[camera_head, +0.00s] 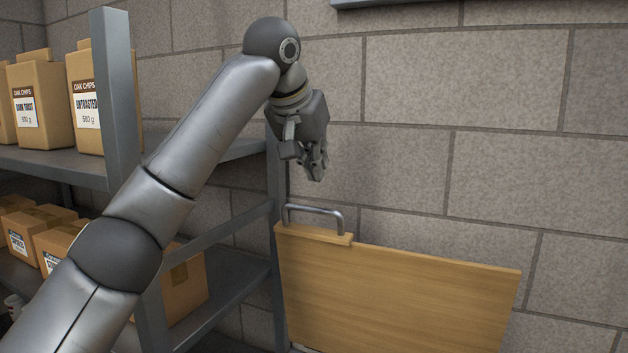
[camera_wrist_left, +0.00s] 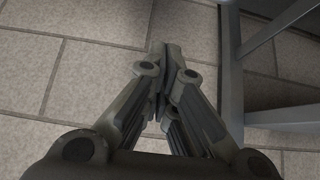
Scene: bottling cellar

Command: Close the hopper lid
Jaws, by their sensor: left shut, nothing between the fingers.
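The hopper lid (camera_head: 400,295) is a flat wooden panel that stands raised, nearly upright, in front of the block wall. A grey metal bar handle (camera_head: 315,210) sits on its upper edge at the left end. My left gripper (camera_head: 316,174) is shut and empty. In the head view it appears just above the handle, apart from it. In the left wrist view the shut fingers (camera_wrist_left: 163,60) point toward the wall, and no lid or handle shows there. The hopper's body is below the picture and hidden. My right gripper is in neither view.
A grey metal shelf rack (camera_head: 120,95) stands at the left, with bags of oak chips (camera_head: 40,105) on top and cardboard boxes (camera_head: 185,285) below. A rack post (camera_wrist_left: 230,70) shows beside my fingers in the wrist view.

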